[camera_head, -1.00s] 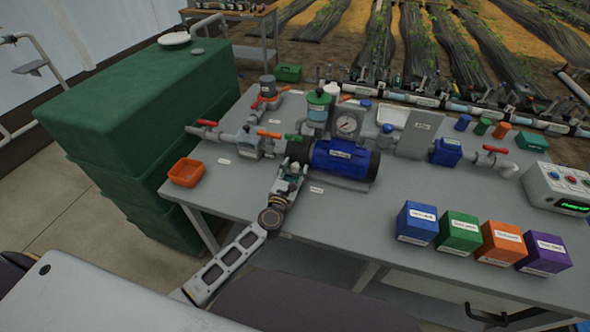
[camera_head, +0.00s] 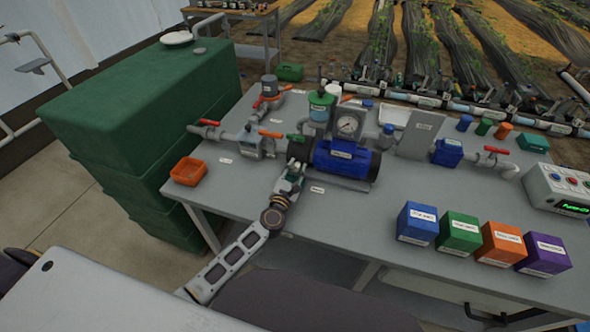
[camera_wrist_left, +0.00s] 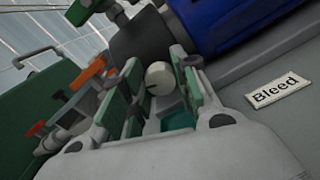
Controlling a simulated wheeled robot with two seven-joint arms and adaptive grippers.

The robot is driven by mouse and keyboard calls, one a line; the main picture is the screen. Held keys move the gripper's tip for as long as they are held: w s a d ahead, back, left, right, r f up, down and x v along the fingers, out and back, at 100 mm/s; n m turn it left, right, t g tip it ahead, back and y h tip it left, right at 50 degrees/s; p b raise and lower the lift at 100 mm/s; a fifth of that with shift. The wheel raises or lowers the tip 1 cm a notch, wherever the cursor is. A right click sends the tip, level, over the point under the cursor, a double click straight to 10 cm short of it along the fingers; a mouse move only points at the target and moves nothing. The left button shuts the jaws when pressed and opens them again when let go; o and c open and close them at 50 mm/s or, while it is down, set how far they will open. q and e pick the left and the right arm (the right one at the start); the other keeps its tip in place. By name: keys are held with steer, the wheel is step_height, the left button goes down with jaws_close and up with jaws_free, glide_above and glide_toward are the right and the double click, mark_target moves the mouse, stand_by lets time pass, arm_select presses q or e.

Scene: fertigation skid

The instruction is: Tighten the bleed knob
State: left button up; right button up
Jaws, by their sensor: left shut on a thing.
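The bleed knob (camera_wrist_left: 159,78) is a small round pale knob with a dark mark on its face. In the left wrist view it sits between the two green-padded fingers of my left gripper (camera_wrist_left: 160,95), which is shut on it. In the head view my left gripper (camera_head: 292,176) reaches up to the front of the blue pump (camera_head: 345,158), and the knob is hidden there. A white label reading "Bleed" (camera_wrist_left: 278,91) lies on the bench to the right of the gripper. My right gripper is not in view.
An orange tray (camera_head: 188,172) sits at the bench's left edge. Blue (camera_head: 416,224), green (camera_head: 459,233), orange (camera_head: 502,243) and purple (camera_head: 543,254) boxes stand front right. Grey pipes with red-handled valves and a gauge (camera_head: 348,125) surround the pump.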

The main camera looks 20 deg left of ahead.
arm_select(q)
steer(key=shift+m+p, duration=0.35)
steer(key=shift+m, duration=0.35)
steer(key=m+p, duration=0.1)
steer(key=m, duration=0.2)
steer(key=shift+d+p, duration=0.1)
steer(key=shift+p, duration=0.25)
steer(key=shift+m+p, duration=0.4)
steer(key=shift+m, duration=0.7)
steer(key=shift+m+p, duration=0.4)
steer(key=shift+m, duration=0.5)
steer(key=m+p, duration=0.1)
steer(key=m, duration=0.1)
steer(key=shift+f+m, duration=0.1)
steer(key=shift+m, duration=0.2)
steer(key=shift+m+p, duration=0.4)
steer(key=shift+m, duration=0.4)
steer(key=shift+f+m, duration=0.1)
steer(key=shift+m, duration=0.7)
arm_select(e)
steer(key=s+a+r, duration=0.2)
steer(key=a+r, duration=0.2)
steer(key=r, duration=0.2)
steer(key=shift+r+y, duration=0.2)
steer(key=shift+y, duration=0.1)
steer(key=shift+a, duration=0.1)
